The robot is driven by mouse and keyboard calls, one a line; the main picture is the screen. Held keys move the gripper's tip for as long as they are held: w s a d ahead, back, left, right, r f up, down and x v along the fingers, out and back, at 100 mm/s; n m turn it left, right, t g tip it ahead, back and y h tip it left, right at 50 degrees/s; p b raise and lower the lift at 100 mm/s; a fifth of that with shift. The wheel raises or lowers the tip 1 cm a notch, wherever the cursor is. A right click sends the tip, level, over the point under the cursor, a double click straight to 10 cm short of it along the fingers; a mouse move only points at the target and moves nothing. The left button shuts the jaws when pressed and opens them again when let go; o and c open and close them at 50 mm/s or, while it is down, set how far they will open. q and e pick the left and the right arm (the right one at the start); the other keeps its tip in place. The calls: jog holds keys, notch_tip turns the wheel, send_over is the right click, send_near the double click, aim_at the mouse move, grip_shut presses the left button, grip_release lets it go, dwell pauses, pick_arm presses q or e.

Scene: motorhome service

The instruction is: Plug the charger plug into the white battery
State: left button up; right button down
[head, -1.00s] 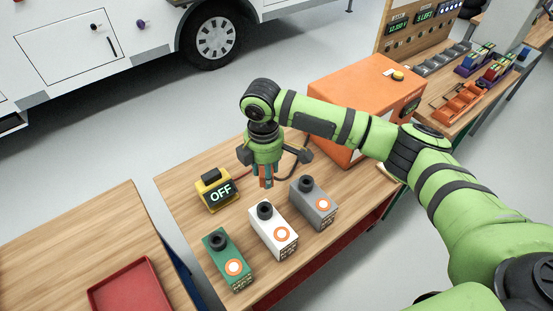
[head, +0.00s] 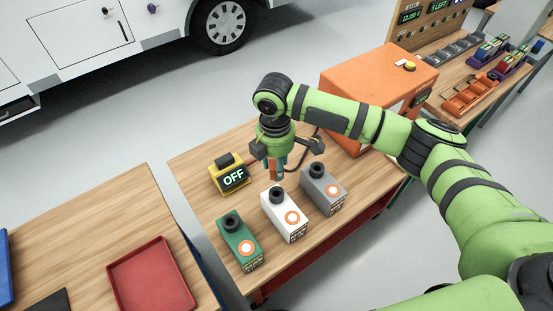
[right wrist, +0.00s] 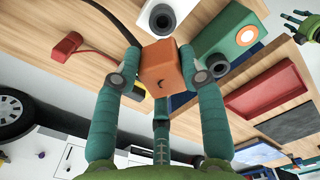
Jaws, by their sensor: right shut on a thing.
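The white battery (head: 284,222) stands on the wooden bench between a green battery (head: 240,248) and a grey battery (head: 322,192), with a black round socket on top. My right gripper (head: 275,170) is shut on the orange charger plug (right wrist: 160,68), just behind and above the white battery's socket, apart from it as far as I can tell. The white battery's socket (right wrist: 163,17) shows just beyond the plug in the right wrist view. The yellow charger (head: 228,176) reads OFF. A green hand (right wrist: 303,27), apparently my left gripper, shows small at the right wrist view's edge; its jaws are unclear.
A large orange box (head: 368,80) stands at the bench's far right. A dark cable (head: 305,148) runs behind my gripper. A second table at left holds a red tray (head: 152,278). The bench left of the charger is clear.

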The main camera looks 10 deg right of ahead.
jog(key=shift+f+b, duration=1.05)
jog(key=shift+f, duration=1.7)
jog(key=shift+p, duration=0.8)
jog(key=shift+f, duration=0.25)
jog(key=shift+f+b, duration=0.85)
jog(key=shift+f, duration=0.8)
jog(key=c, duration=0.7)
grip_release()
jog(key=shift+o, duration=0.2)
jog(key=shift+r, duration=0.1)
notch_tip(320, 180, up, 12)
jog(key=shift+a+f, duration=0.1)
jog(key=shift+a, duration=0.05)
